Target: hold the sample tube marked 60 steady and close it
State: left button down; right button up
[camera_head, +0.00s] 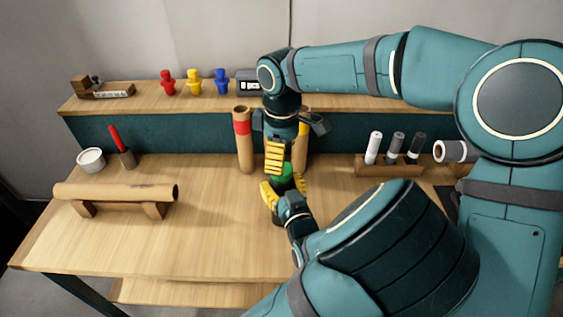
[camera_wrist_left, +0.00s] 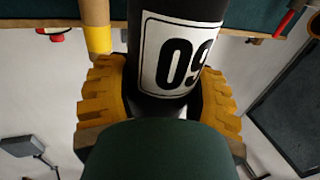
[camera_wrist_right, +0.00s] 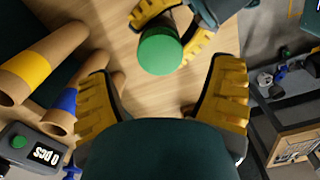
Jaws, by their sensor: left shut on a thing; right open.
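The sample tube (camera_wrist_left: 180,45) is dark with a white label; its number reads upside down in the left wrist view, consistent with 60. My left gripper (camera_head: 286,191) is shut around it above the table's middle. A round green cap (camera_wrist_right: 160,52) sits at the tube's top end, and a bit of it shows in the head view (camera_head: 286,171). How tightly it is seated I cannot tell. My right gripper (camera_head: 284,150) is open, pointing down just above the cap. In the right wrist view the cap lies ahead between its spread fingers (camera_wrist_right: 163,82), apparently untouched.
Cardboard tubes with red (camera_head: 243,128), yellow (camera_wrist_right: 28,68) and blue (camera_wrist_right: 66,102) bands stand close behind the right gripper. A paper roll (camera_head: 115,192) lies on a stand at left. A rack (camera_head: 388,169) holds small tubes at right. The table's front left is clear.

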jog(key=shift+r, duration=0.2)
jog(key=n, duration=0.2)
jog(key=r+n, duration=0.1)
jog(key=n, duration=0.3)
jog(key=shift+r, duration=0.3)
jog(key=n, duration=0.2)
jog(key=r+n, duration=0.1)
jog(key=n, duration=0.3)
jog(key=shift+r, duration=0.25)
jog(key=shift+f, duration=4.05)
